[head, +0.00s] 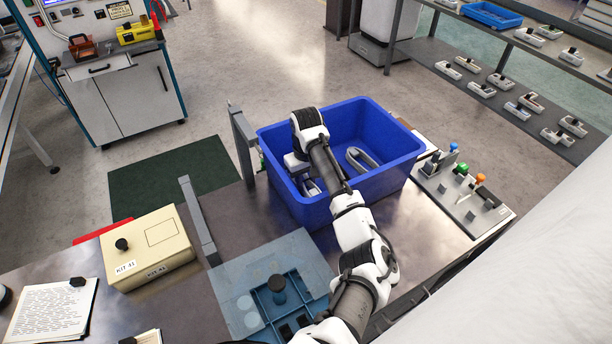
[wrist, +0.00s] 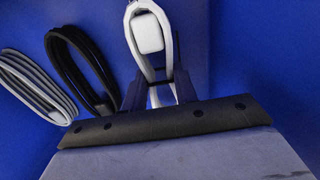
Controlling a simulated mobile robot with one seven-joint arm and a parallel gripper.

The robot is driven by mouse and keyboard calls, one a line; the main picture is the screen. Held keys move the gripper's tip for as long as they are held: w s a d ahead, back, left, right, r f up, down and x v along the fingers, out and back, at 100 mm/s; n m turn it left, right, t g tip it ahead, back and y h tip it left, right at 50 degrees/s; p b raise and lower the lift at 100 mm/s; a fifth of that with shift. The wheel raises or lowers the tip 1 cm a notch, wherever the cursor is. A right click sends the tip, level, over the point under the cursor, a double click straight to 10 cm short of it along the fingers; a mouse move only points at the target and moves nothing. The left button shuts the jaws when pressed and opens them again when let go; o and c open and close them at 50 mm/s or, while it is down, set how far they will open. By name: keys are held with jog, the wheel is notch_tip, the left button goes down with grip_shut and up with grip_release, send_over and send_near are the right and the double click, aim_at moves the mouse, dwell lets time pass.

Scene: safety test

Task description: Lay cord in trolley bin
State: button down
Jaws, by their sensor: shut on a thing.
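The blue bin (head: 405,165) stands on the work surface, and my arm reaches down into it. Its blue inside also fills much of the wrist view (wrist: 240,50). In the wrist view my gripper (wrist: 160,93) is shut on a looped white cord (wrist: 174,45) with a white block (wrist: 147,33) in its loop. The cord runs up from between the fingers. In the head view my gripper (head: 308,186) is low inside the bin at its left side, partly hidden by my wrist. I cannot tell whether the held cord touches the bin floor.
A coiled black cord (wrist: 82,70) and a coiled grey cord (wrist: 38,85) lie in the bin beside the held one. A grey loop (head: 362,158) shows in the bin's right part. A control panel (head: 462,195) stands right, a cream kit box (head: 147,248) left.

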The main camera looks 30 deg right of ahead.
jog(key=shift+f, duration=0.35)
jog(key=c, duration=1)
grip_release()
jog(key=shift+r+p, duration=2.4)
jog(key=shift+r, duration=8.1)
